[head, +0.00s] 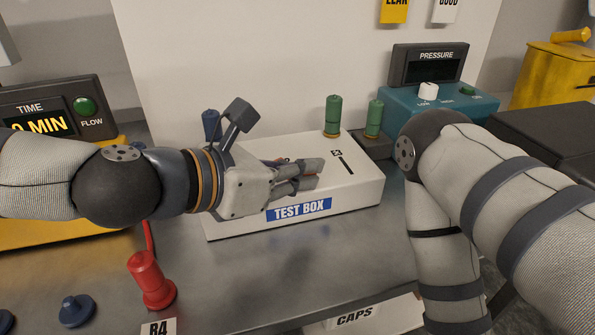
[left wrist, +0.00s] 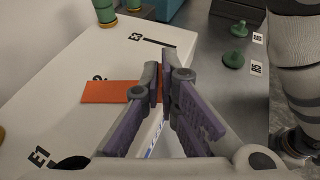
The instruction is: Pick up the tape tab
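The orange tape tab (left wrist: 108,92) lies on top of the white test box (head: 355,190) in the left wrist view. Its right end runs in behind my left gripper's fingers. My left gripper (head: 314,174) is over the box top; its fingertips (left wrist: 164,72) are nearly together, with a sliver of orange between them. It looks shut on the tab's end, though the fingers partly hide the contact. In the head view the fingers mostly cover the tab. My right arm comes in from the right; its gripper is out of view.
Two green caps stand behind the box, one on its back edge (head: 333,115) and one beside it (head: 374,118). A teal pressure unit (head: 398,97) is at the back right. A red plug (head: 148,278) stands at front left. Bare metal bench (head: 290,272) lies in front of the box.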

